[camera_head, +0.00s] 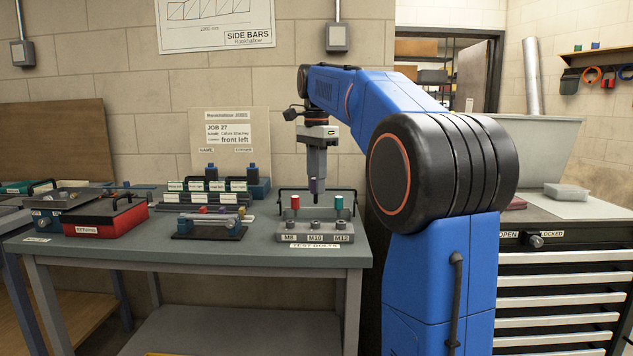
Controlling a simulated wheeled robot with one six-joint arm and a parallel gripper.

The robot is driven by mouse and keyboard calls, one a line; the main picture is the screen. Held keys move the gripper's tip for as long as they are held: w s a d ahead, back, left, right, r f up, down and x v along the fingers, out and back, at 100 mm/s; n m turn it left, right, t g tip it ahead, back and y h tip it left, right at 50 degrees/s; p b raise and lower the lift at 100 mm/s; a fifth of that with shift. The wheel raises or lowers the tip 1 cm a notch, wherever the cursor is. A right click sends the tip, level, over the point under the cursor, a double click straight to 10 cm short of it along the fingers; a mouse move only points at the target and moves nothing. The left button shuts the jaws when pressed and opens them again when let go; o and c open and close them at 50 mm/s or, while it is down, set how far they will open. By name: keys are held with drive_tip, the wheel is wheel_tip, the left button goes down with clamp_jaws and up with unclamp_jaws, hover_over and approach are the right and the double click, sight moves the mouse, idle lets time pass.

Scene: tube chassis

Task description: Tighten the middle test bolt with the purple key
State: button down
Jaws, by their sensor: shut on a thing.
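The test bolts block (290,237) is a grey block near the front right of the bench, with labels M8, M10 and M12 on its front. The middle position is M10. My gripper (317,175) points straight down over the middle of the block. It is shut on the purple key (317,186), whose dark shaft points down above the middle position.
A job card board (230,140) stands behind. A drawer cabinet (560,280) is at right.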

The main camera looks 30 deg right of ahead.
sight(316, 202)
drive_tip(key=n, duration=0.6)
drive_tip(key=shift+f, duration=0.1)
idle(0.3)
drive_tip(key=shift+w+f, duration=0.1)
drive_tip(key=shift+f, duration=1.85)
drive_tip(key=shift+f, duration=1)
drive_tip(key=c, duration=2.3)
unclamp_jaws()
clamp_jaws()
drive_tip(key=shift+m, duration=1.1)
